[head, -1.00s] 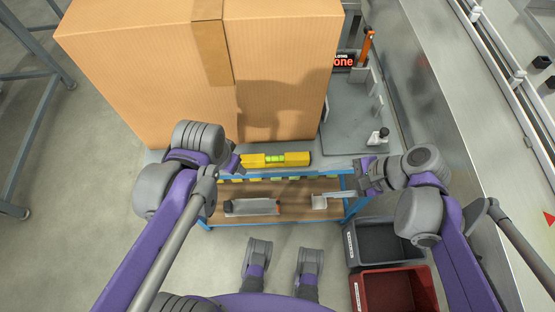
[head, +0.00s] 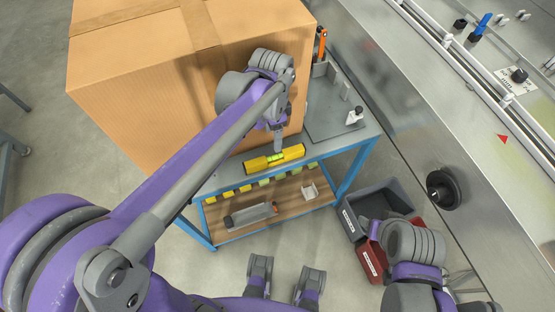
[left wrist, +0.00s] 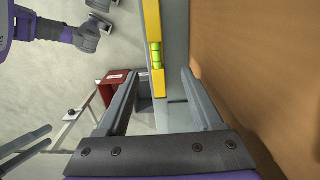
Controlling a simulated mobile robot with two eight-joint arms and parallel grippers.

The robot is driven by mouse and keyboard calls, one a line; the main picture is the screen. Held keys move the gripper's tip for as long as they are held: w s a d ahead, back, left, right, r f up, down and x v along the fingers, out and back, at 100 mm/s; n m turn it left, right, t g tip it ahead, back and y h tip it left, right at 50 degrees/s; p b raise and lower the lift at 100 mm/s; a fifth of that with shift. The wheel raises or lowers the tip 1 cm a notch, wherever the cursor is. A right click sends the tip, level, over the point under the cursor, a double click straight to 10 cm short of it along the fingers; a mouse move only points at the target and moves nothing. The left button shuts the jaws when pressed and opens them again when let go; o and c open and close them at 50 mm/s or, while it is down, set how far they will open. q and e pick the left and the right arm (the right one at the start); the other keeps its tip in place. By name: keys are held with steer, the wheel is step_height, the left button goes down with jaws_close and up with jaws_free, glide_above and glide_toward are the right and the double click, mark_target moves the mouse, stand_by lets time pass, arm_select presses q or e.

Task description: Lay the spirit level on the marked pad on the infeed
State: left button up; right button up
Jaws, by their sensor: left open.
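The yellow spirit level (head: 258,164) with a green vial lies on the grey bench top, along its front edge before the big carton. My left gripper (head: 278,148) is just above the middle of the level, partly covering it. In the left wrist view the level (left wrist: 152,28) reaches in from the top towards the gap between the two spread fingers (left wrist: 160,75); the gripper is open and holds nothing. My right gripper (head: 372,229) is low at the right over the bins; its jaws are unclear. I cannot make out a marked pad on the steel infeed surface (head: 400,85).
The large carton (head: 140,85) fills the bench behind the level, close to my left gripper. A grey fixture plate (head: 330,120) stands to the right. A grey bin (head: 385,195) and a red bin (head: 375,265) sit below. A red triangle (head: 502,139) marks the steel.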

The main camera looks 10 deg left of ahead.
arm_select(q)
glide_above(275, 156)
steer(key=f, duration=0.4)
steer(key=shift+w+a+f+b, duration=0.1)
steer(key=shift+w+f+b, duration=0.2)
steer(key=shift+f+b, duration=0.1)
steer(key=shift+s+f, duration=0.15)
steer(key=shift+f, duration=1.35)
steer(key=shift+s+f, duration=0.15)
steer(key=shift+f, duration=1.35)
steer(key=shift+c, duration=0.3)
jaws_close()
